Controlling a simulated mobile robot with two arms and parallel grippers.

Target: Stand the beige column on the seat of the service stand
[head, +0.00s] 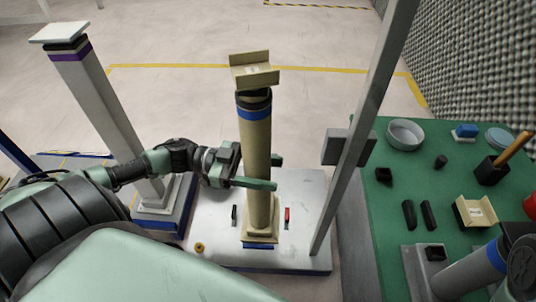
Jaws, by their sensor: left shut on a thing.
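The beige column (257,140) stands about upright in the middle of the head view, with a blue band and a dark band near its top. A beige angled bracket (254,70) shows at its upper end. My left gripper (268,173) is shut on the column's middle, one finger in front and one behind. The column's lower end is at a square beige foot with a blue front edge (262,243), over the pale service stand (305,235). I cannot tell whether the foot rests fully on a seat. My right gripper is not in view.
A grey column (105,110) with a purple band and white cap stands at the left. A grey post (365,120) with a box rises right of the stand. A green table (390,225) at the right holds a bowl (405,135) and small parts. Floor behind is clear.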

